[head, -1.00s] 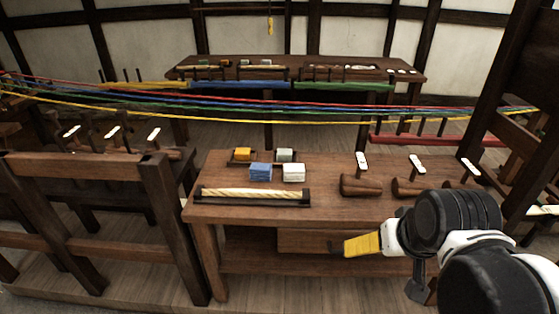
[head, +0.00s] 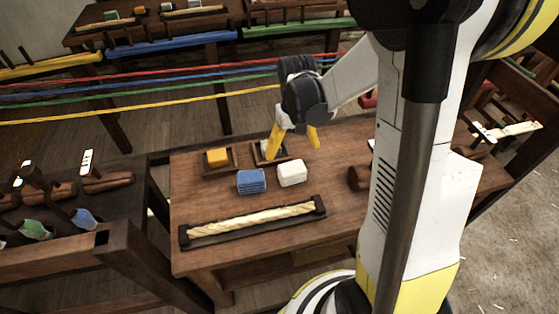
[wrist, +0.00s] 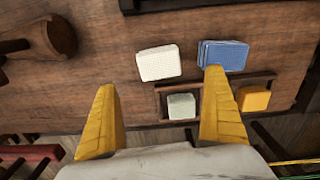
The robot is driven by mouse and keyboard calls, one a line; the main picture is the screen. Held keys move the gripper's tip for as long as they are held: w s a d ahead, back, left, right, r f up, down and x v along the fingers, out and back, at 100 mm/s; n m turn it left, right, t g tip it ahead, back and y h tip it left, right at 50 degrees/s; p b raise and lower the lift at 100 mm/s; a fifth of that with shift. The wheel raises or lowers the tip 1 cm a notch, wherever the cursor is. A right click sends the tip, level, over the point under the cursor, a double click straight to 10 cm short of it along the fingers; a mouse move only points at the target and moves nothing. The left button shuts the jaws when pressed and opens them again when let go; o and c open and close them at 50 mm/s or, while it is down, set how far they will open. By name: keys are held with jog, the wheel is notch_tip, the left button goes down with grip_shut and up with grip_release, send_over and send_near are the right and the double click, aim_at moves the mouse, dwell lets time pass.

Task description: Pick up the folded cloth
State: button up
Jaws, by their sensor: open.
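A blue block with layered edges (head: 251,181), like folded cloth, lies on the wooden table. It also shows in the wrist view (wrist: 223,55), by the right fingertip. A white textured block (head: 291,173) lies beside it and shows in the wrist view (wrist: 158,63); I cannot tell whether it is cloth too. My gripper (head: 293,152) is open and empty over the table's back part, behind the white block in the head view. In the wrist view its yellow fingers (wrist: 160,82) are spread wide, with a pale grey-green block (wrist: 181,106) between them.
A dark wooden tray (wrist: 158,104) holds the pale block; an orange block (head: 217,157) sits in another compartment or tray beside it. A rope in a dark holder (head: 252,220) lies along the front. A brown wooden tool (wrist: 40,40) lies aside. Coloured ropes (head: 150,90) stretch behind.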

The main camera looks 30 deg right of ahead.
aim_at(292, 168)
jog(key=f+b, duration=0.1)
jog(key=f, duration=0.2)
jog(key=shift+s, duration=0.2)
notch_tip(292, 168, down, 6)
jog(key=b, duration=0.3)
jog(key=shift+w, duration=0.15)
jog(key=shift+r, duration=0.15)
jog(key=shift+c, duration=0.3)
jog(key=c, duration=1.2)
